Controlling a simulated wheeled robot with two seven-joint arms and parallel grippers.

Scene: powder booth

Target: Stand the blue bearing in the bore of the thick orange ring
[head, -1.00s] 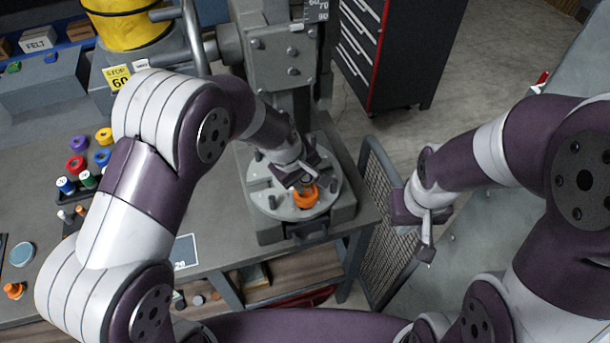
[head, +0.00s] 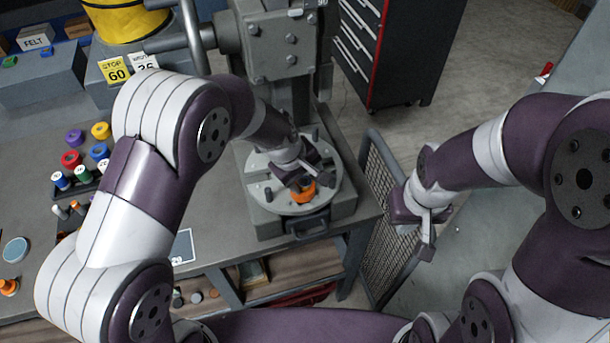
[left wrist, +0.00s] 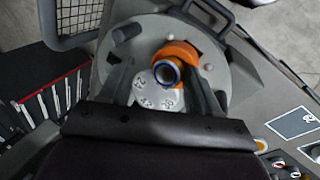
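The thick orange ring (head: 303,195) lies on the round grey machine table, and it shows in the left wrist view (left wrist: 181,51). The blue bearing (left wrist: 159,67) is a short tube with a blue rim. It stands at the ring's bore and appears to be in it, its top rim facing the wrist camera. How deep it sits is hidden. My left gripper (head: 307,175) is just above the ring.
The round table (head: 262,190) carries upright pegs around the ring. The machine column (head: 285,50) rises close behind my left arm. Several coloured rings and spools (head: 72,158) lie on the bench at left. A mesh panel (head: 378,215) stands off the bench's right edge.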

